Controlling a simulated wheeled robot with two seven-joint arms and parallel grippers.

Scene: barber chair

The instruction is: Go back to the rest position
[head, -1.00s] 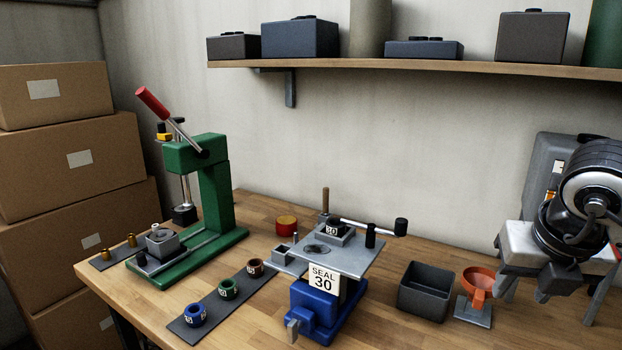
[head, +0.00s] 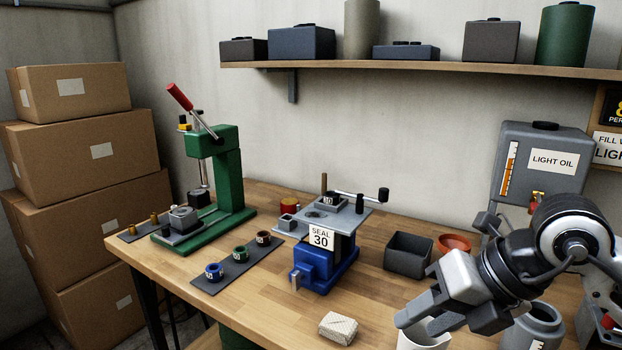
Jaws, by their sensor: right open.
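My right gripper (head: 448,314) is at the lower right in the head view, on an arm coming in from the right. It is open and I see nothing between its fingers. It is in front of a white cup (head: 425,339), which it partly hides; whether they touch I cannot tell. My left gripper is not in view.
On the wooden bench stand a green lever press (head: 229,180), a blue fixture marked SEAL 30 (head: 313,262), a mat with several rings (head: 240,268), a dark bin (head: 407,255) and a wrapped block (head: 338,328). A grey light oil tank (head: 515,150) is behind my arm. Cartons (head: 85,165) stack left.

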